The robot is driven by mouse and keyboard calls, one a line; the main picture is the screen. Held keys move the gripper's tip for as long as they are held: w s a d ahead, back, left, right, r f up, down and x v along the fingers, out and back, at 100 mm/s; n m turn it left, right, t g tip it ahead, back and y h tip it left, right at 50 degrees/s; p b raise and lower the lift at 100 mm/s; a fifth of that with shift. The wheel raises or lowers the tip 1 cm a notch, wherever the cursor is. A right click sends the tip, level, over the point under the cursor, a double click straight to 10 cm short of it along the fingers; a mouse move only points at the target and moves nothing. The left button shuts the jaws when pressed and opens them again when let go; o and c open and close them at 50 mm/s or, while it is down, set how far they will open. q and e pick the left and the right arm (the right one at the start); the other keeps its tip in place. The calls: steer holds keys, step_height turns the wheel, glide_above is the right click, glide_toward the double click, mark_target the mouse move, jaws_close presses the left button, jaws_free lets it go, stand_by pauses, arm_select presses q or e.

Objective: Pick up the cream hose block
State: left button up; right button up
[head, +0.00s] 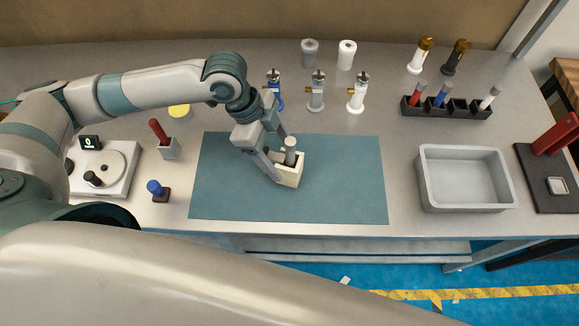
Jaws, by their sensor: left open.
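The cream hose block (290,175) stands on the teal mat (345,195), near its middle. I cannot tell whether either finger touches the block. My right gripper is not in view.
A grey bin (424,180) and a black rack (408,107) with coloured handles stand right. Several valve-like parts (316,95) stand behind the mat. A white scale-like device (125,180), a red-handled part (169,150) and a blue-topped part (160,195) are left. The mat's right half is clear.

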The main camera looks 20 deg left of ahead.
arm_select(q)
steer(key=shift+d+f, duration=0.2)
steer(key=p+x, duration=0.1)
steer(key=x, duration=0.1)
steer(key=p+x, duration=0.1)
steer(key=shift+w+d+f, duration=0.25)
steer(key=shift+d+f, duration=0.15)
steer(key=shift+f, duration=0.25)
steer(key=shift+c, duration=0.7)
steer(key=c, duration=1.1)
steer(key=shift+r, duration=0.2)
